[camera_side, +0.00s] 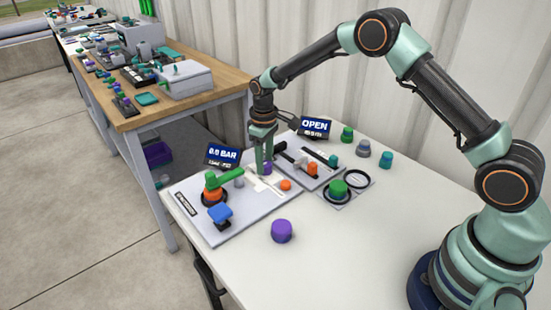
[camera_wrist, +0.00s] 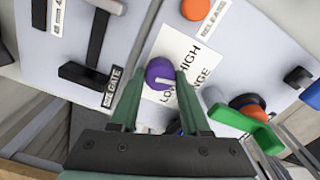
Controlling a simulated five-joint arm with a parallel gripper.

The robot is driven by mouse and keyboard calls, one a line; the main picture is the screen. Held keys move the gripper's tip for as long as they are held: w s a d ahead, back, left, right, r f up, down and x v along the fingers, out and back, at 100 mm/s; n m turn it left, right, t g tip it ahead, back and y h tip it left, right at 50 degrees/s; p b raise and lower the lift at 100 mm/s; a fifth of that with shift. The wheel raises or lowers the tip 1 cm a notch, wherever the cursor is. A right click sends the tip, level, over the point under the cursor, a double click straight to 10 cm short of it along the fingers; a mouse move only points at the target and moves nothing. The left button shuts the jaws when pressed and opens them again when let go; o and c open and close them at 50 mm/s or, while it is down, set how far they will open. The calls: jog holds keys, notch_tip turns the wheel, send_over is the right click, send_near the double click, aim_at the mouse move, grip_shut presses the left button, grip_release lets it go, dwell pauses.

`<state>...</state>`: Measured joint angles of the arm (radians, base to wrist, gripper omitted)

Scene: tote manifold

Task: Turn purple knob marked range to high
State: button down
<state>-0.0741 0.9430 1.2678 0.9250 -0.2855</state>
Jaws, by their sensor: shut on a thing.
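The purple range knob (camera_wrist: 159,72) stands on a white label with the words LOW, HIGH and RANGE, partly covered, in the wrist view. A pale pointer mark shows on the knob, but I cannot tell surely which word it points at. My gripper (camera_wrist: 156,80) has one finger on each side of the knob and is shut on it. In the side view my gripper (camera_side: 264,168) reaches straight down to the grey panel (camera_side: 240,222), and the purple knob (camera_side: 268,168) shows partly between its fingers.
A green-handled valve (camera_side: 226,177) and a blue handle (camera_side: 220,212) stand left of my gripper. An orange release button (camera_side: 286,185) is close by on the right. A loose purple cap (camera_side: 281,231) lies on the table.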

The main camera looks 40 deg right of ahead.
aim_at(265, 164)
jog(key=shift+w+a+n, duration=0.1)
jog(key=shift+a+n, duration=0.1)
jog(key=shift+n, duration=2)
jog(key=c, duration=0.6)
grip_release()
jog(key=shift+o, duration=1.1)
jog(key=shift+d, duration=0.1)
notch_tip(265, 164, up, 12)
jog(key=shift+s, duration=0.2)
jog(key=shift+r, duration=0.15)
